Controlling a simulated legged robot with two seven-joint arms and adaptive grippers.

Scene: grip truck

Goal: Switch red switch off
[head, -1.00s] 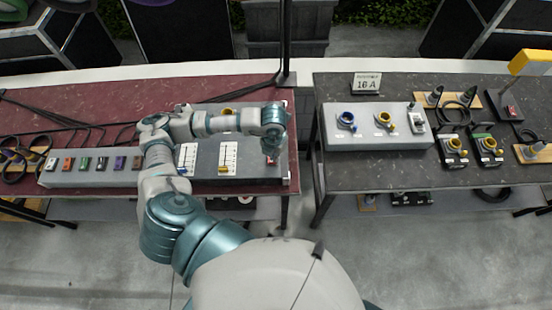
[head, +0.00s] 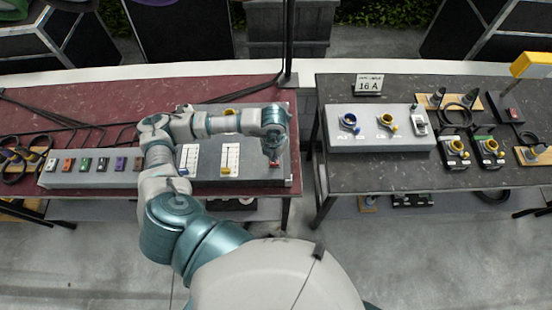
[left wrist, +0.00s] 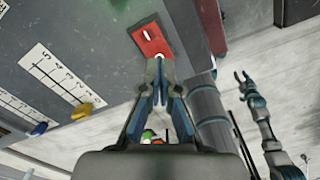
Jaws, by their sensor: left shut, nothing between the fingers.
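The red switch (left wrist: 153,42) sits on the grey panel, near its right end. It also shows in the head view (head: 274,165), just below my left gripper (head: 272,157). In the left wrist view my left gripper (left wrist: 159,62) is shut and empty. Its fingertips overlap the near end of the switch; I cannot tell whether they touch it. A white mark shows on the switch at the fingertips. My right gripper (left wrist: 248,88) shows only in the left wrist view, open and empty, away from the panel over the floor.
On the same panel are a yellow slider (left wrist: 82,111) and a blue slider (left wrist: 39,128) on white scales. A strip of coloured switches (head: 97,172) lies left. A gap separates a second table (head: 375,176) carrying a box with blue and yellow knobs (head: 350,136).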

